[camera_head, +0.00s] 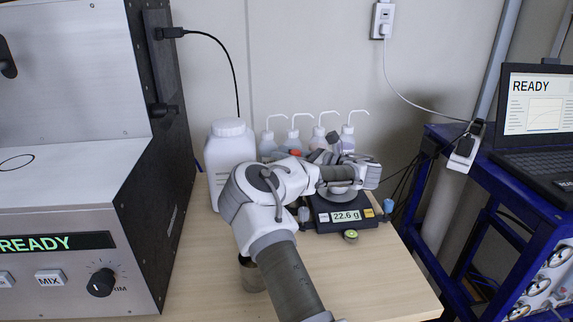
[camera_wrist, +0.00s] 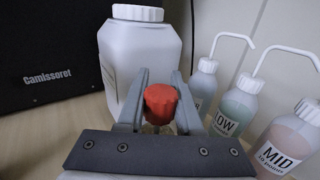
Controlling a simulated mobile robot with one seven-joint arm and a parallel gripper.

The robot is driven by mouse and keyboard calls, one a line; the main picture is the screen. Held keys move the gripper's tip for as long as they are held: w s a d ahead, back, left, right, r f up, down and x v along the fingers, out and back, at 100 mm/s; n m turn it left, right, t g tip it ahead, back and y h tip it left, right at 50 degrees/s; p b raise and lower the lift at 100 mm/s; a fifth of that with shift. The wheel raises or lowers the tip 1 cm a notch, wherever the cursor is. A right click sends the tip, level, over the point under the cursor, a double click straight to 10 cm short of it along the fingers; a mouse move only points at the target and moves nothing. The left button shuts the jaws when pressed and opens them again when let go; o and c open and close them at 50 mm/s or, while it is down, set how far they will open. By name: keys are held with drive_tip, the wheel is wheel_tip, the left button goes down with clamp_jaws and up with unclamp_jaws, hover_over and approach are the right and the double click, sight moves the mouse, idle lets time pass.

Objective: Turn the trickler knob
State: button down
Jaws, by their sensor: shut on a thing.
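The red trickler knob (camera_wrist: 160,101) sits between the two grey fingers of my gripper (camera_wrist: 161,82) in the wrist view. My gripper is shut on the knob. In the head view a small red patch of the knob (camera_head: 295,153) shows just above my arm. The rest of the trickler is hidden by my arm and gripper. The balance (camera_head: 342,226) stands below my wrist and its display reads 22.6 g. A round metal pan on it is partly covered by my wrist.
A large white jug (camera_head: 229,150) stands left of my arm. Several wash bottles (camera_head: 349,140) line the wall behind. The analyser (camera_head: 60,220) is at left and shows READY. A small round item (camera_head: 350,236) lies before the balance. The front right of the table is clear.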

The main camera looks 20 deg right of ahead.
drive_tip(key=shift+s+a+n+g+y+b, duration=0.15)
drive_tip(key=shift+s+n+g+y+b, duration=0.15)
drive_tip(key=shift+n+g+y+b, duration=1)
drive_tip(key=shift+s+a+n+g+y+b, duration=0.3)
drive_tip(key=shift+n+g+y+b, duration=0.35)
drive_tip(key=shift+n+g, duration=1.2)
drive_tip(key=shift+s+a+n+g+y+b, duration=0.1)
drive_tip(key=shift+s+n+g+y+b, duration=0.25)
drive_tip(key=shift+n+g+y+b, duration=1.25)
drive_tip(key=shift+s+m+g+h+p, duration=0.1)
drive_tip(key=shift+m+g+h+p, duration=0.5)
drive_tip(key=shift+g, duration=0.55)
drive_tip(key=shift+f, duration=0.1)
drive_tip(key=c, duration=0.6)
unclamp_jaws()
drive_tip(key=shift+o, duration=0.2)
